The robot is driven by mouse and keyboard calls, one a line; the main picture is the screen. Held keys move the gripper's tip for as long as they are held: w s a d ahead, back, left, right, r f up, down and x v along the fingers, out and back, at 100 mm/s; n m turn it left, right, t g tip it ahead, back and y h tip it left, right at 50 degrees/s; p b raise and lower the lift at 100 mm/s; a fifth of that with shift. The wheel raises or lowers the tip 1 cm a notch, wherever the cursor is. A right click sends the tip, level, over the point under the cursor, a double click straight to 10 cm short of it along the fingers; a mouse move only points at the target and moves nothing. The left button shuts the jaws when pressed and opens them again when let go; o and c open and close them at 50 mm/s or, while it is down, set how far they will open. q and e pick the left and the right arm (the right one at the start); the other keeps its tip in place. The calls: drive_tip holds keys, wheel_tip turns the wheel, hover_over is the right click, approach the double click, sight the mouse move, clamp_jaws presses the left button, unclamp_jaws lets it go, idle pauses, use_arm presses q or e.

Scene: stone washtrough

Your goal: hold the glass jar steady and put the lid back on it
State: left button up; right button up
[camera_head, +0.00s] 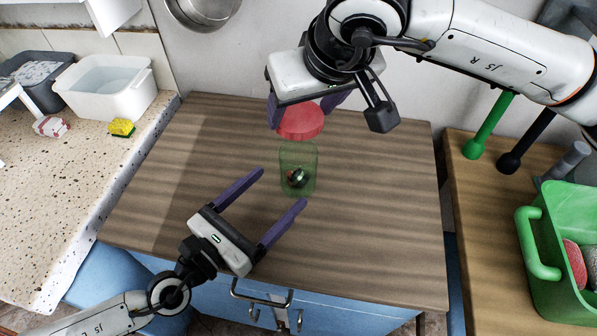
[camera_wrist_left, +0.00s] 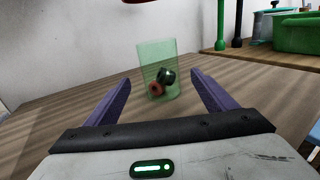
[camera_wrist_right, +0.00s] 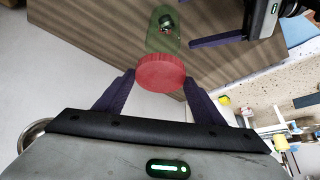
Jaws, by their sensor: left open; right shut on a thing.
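The clear green glass jar (camera_head: 312,160) stands upright on the wooden top, with small dark and reddish items inside. It also shows in the left wrist view (camera_wrist_left: 146,62). My left gripper (camera_head: 283,186) is open; its fingers point at the jar from the near side, and the jar appears just beyond the tips, not gripped. My right gripper (camera_head: 298,117) is shut on the round red lid (camera_head: 302,124). The lid is above and slightly behind the jar, apart from it. In the right wrist view the lid (camera_wrist_right: 160,74) sits between the fingertips and overlaps the jar.
A speckled stone counter (camera_head: 60,215) at left holds a white tub (camera_head: 108,88), a grey tub and a yellow sponge (camera_head: 122,128). A green bin (camera_head: 555,290) stands on the right-hand table. The wooden top (camera_head: 385,220) is clear around the jar.

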sight(285, 182)
use_arm(q)
drive_tip(key=x, duration=0.6)
drive_tip(key=shift+w+d, duration=0.2)
drive_tip(key=shift+d, duration=0.05)
drive_tip(key=c, duration=1.6)
use_arm(e)
drive_tip(key=shift+f, duration=2.5)
